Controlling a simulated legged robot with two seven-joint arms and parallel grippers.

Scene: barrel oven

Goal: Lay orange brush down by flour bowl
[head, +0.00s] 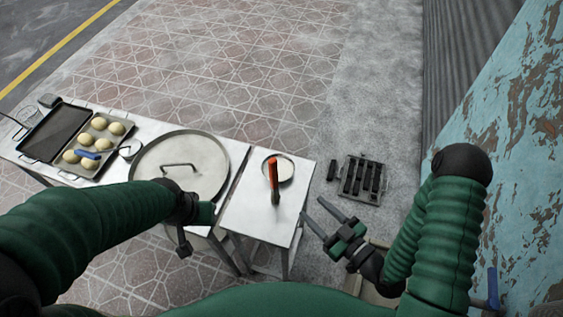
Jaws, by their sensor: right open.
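The orange brush (273,172) is at the small white table on the right, its darker end toward me. Its orange handle overlaps the left part of the flour bowl (285,168) in the picture; I cannot tell whether they touch. The bowl is round and shallow with pale contents. My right gripper (314,211) is open and empty, just off the table's right edge, apart from the brush. My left gripper (194,230) hangs in front of the large round lid; its jaw state is unclear.
The small table (245,205) has bare room left of and in front of the brush. Left of it, a longer table holds a large round lid (150,165), a tray of dough balls (119,143) and a dark tray (55,130). A dark rack (348,190) lies on the ground to the right.

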